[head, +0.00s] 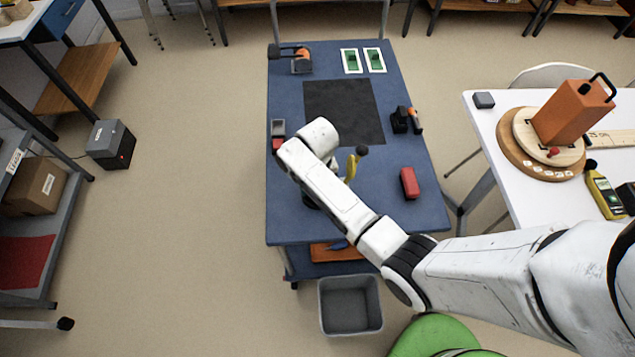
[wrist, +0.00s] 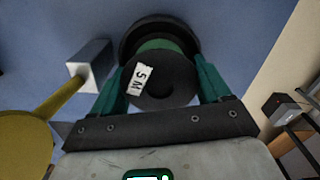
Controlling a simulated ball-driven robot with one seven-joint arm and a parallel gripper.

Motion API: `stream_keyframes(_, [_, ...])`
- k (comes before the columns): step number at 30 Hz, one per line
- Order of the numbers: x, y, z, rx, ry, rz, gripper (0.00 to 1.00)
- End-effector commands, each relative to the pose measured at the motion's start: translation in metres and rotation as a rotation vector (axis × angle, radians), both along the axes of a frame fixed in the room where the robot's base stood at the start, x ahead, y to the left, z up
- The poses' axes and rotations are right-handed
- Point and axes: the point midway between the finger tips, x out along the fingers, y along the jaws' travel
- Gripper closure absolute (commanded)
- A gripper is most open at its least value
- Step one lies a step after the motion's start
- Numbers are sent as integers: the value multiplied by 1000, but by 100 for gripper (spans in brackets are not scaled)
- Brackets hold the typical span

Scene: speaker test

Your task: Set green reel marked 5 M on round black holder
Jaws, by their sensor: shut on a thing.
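The green reel marked 5 M (wrist: 150,80) shows in the wrist view between the two fingers of my gripper (wrist: 160,82). It has dark flanges, a green band between them and a white 5 M label on the near flange. My gripper is shut on it above the blue table top (head: 290,215). I cannot tell whether the reel touches anything below. In the head view my white arm hides my gripper and most of what is under it; a dark edge shows beneath the arm. I cannot make out the round black holder for certain in either view.
A yellow tool (wrist: 40,115) with a grey block end lies close to the left of the reel in the wrist view. A grey bin (head: 350,305) stands below the front edge.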

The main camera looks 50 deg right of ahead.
Motion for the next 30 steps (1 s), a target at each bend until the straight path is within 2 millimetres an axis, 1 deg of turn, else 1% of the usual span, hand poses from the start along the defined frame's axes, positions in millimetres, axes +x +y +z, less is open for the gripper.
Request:
stream_keyframes(11, [0,0,-7,-1,-1,0,57])
stream_keyframes(12, [0,0,-6,-1,-1,0,20])
stream_keyframes(14, [0,0,-6,-1,-1,0,14])
stream_keyframes(22, [0,0,-5,-1,-1,0,13])
stream_keyframes(30, [0,0,14,-1,-1,0,13])
